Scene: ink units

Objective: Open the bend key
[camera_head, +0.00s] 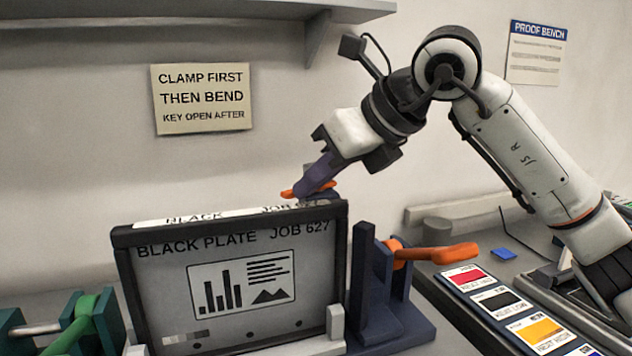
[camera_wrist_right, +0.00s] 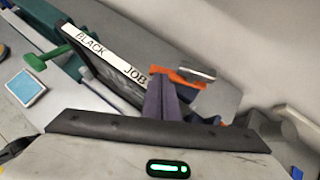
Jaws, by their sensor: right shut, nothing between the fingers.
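My right gripper (camera_head: 318,176) is shut and empty, its purple fingers pointing down at the top right corner of the black plate frame. A small orange piece (camera_head: 288,194) shows at its fingertips; I cannot tell whether they touch. In the right wrist view the shut fingers (camera_wrist_right: 160,98) are in front of an orange bar (camera_wrist_right: 185,78). A larger orange lever (camera_head: 435,253) lies roughly level on a dark blue block, right of the plate. No label shows which orange part is the bend key. The black plate (camera_head: 180,275), marked JOB 627, stands upright. My left gripper is not in view.
A green handle (camera_head: 82,325) on a dark green clamp is at the lower left. A colour swatch strip (camera_head: 515,310) lies at the lower right. A wall sign (camera_head: 202,98) reads "clamp first then bend, key open after". A shelf (camera_head: 190,12) overhangs at upper left.

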